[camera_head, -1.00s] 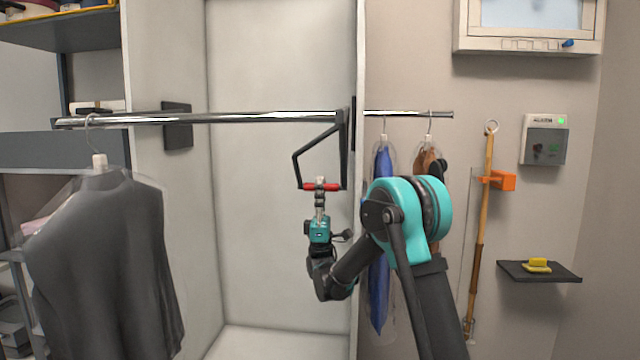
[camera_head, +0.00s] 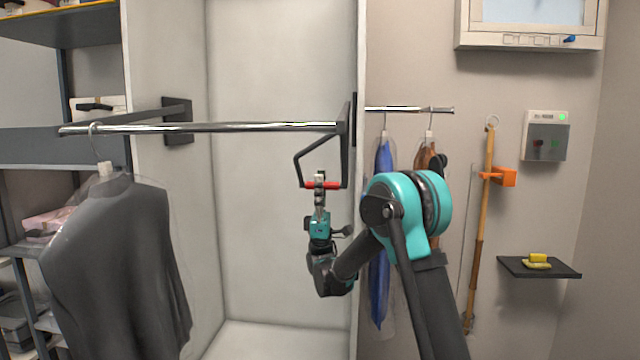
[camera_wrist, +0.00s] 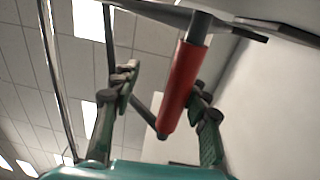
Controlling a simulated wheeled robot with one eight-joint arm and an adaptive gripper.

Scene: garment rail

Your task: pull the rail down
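The chrome rail (camera_head: 230,127) hangs on dark side arms and stands out in front of the wall brackets. A bent black loop with a red handle (camera_head: 322,185) hangs from its right end. My gripper (camera_head: 319,180) is at the red handle from below. In the wrist view the red handle (camera_wrist: 184,85) runs between my two fingers (camera_wrist: 165,84). The right finger lies against or just behind it, and a gap shows beside the left finger. The fingers look partly open around the handle.
A dark garment under clear cover (camera_head: 115,260) hangs at the rail's left end. Covered garments (camera_head: 383,220) hang on a short wall rail behind my arm. A wooden pole (camera_head: 483,220) and small shelf (camera_head: 538,268) are at right. The white alcove (camera_head: 265,240) is empty.

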